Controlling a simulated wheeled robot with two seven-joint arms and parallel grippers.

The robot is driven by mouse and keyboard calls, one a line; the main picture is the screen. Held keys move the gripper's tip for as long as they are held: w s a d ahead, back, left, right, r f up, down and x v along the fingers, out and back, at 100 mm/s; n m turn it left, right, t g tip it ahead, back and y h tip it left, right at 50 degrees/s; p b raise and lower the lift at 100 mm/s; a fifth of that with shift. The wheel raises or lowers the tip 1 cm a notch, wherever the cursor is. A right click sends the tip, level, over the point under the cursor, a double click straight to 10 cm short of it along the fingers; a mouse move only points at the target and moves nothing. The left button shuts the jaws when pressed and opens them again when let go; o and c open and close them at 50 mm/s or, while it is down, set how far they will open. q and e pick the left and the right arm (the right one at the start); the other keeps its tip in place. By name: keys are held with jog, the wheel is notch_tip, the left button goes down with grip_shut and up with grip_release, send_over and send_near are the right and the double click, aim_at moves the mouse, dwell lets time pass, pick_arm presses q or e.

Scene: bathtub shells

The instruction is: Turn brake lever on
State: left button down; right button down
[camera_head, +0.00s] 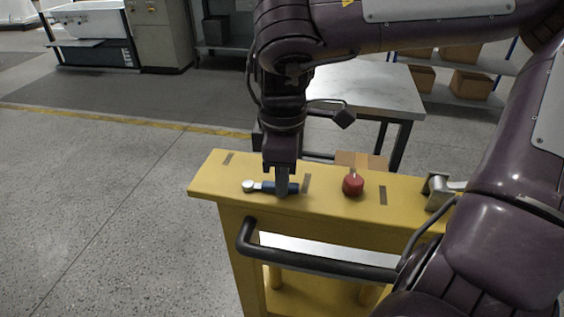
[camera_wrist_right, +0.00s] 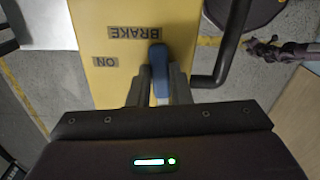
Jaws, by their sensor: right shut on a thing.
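The brake lever (camera_head: 266,187) lies on the yellow console top, with a pale round end at the left and a blue handle toward the right. My right gripper (camera_head: 283,186) comes down from above and is shut on the blue handle. In the right wrist view the blue handle (camera_wrist_right: 158,60) sits between the two fingers (camera_wrist_right: 160,85), beside the BRAKE label (camera_wrist_right: 134,32). The ON label (camera_wrist_right: 105,62) is to the left of the handle. The fingers and palm hide part of the lever. My left gripper is not in view.
The yellow console (camera_head: 320,197) also carries a red knob (camera_head: 353,185) and a grey metal lever (camera_head: 440,188) to the right. A black bar handle (camera_head: 320,263) sticks out at its front. A grey table (camera_head: 370,88) stands behind. The floor at left is clear.

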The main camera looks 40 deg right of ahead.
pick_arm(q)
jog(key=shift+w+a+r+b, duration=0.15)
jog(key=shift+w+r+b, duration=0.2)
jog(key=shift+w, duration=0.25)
pick_arm(e)
jog(key=shift+s+a+m, duration=0.25)
jog(key=shift+a+m, duration=0.05)
jog(key=shift+m, duration=0.5)
jog(key=c, duration=1.3)
grip_release()
jog(key=shift+r, duration=0.1)
jog(key=shift+r, duration=0.35)
notch_tip(320, 180, up, 6)
jog(key=shift+f+p, duration=0.2)
jog(key=shift+p, duration=0.3)
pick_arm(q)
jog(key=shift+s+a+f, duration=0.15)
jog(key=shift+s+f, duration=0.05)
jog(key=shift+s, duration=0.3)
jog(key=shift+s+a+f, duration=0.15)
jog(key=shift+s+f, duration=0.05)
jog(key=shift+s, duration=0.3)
pick_arm(e)
jog(key=shift+r, duration=0.65)
